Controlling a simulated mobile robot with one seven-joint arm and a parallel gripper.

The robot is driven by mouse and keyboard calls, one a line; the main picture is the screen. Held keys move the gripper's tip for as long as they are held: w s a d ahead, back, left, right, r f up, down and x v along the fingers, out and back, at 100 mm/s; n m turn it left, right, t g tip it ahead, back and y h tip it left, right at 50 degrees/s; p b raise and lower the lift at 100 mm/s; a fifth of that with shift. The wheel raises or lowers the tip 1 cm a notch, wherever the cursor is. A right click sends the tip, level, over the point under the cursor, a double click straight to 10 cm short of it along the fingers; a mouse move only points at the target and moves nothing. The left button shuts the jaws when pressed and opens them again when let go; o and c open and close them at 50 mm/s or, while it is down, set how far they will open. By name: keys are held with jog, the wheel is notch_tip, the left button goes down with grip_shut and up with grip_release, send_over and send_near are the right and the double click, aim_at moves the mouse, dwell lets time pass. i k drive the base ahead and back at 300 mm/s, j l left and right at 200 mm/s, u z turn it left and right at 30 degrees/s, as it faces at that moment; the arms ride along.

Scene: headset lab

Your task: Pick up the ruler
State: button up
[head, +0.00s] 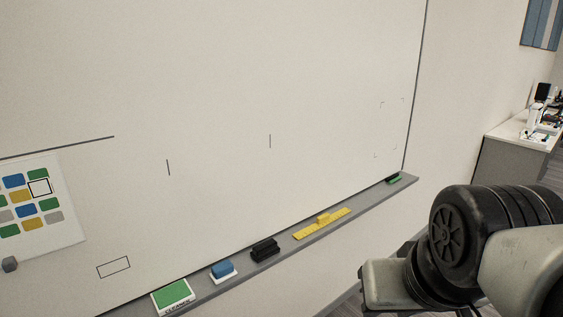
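The yellow ruler (338,215) lies on the grey ledge (368,201) below the whiteboard, right of the picture's middle. It has a raised yellow grip in its middle and lies along the ledge. My arm stands at the lower right, in front of the wall and apart from the ruler. My gripper's fingertips do not show in the head view, so its opening is hidden.
On the ledge left of the ruler are a black object (264,250), a blue-and-white eraser (223,270) and a green-and-white cleaner box (173,297). A green-and-black marker (393,179) lies at the ledge's right end. A desk (522,150) stands far right.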

aim_at(323, 220)
jog(key=i+l, duration=0.2)
jog(key=i, duration=0.3)
jog(key=i+l+u, duration=0.1)
jog(key=i, duration=0.45)
jog(key=i+l, duration=0.35)
jog(key=i, duration=0.15)
jog(key=i+l, duration=0.2)
jog(key=i, duration=0.3)
jog(key=i+l+u, duration=0.1)
jog(key=u, duration=1.1)
jog(key=i+l, duration=0.05)
